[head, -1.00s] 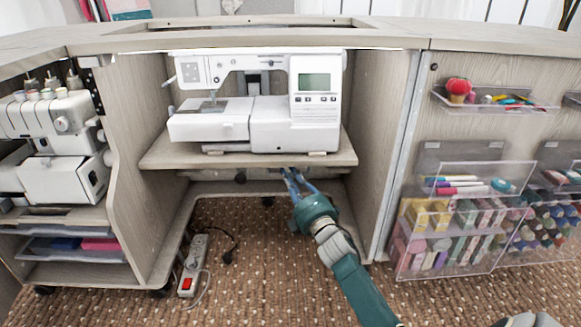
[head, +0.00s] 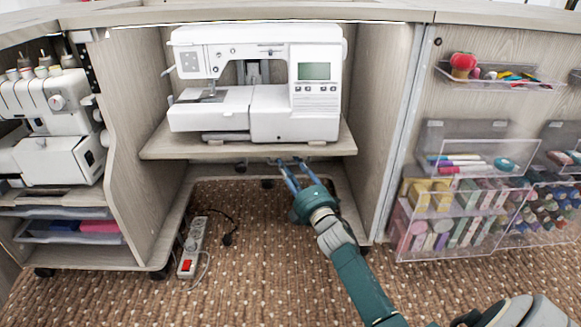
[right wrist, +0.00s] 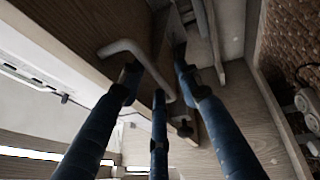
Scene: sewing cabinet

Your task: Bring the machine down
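The white sewing machine (head: 295,112) stands upright on a wooden shelf (head: 185,149) inside the cabinet opening, below the top's level. My right gripper (head: 289,163) reaches up under the shelf's front edge with its blue fingers spread. In the right wrist view, the right gripper (right wrist: 157,82) has its fingers around a bent pale metal lever (right wrist: 126,46) on the shelf's underside. The lever passes between the fingers with no clear grip on it; contact cannot be told. My left gripper is out of view.
A serger (head: 55,125) stands in the left bay above trays. Clear organizers (head: 462,205) line the right door panel. A power strip (head: 192,247) and cable lie on the carpet below. The floor under the shelf is otherwise mostly free.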

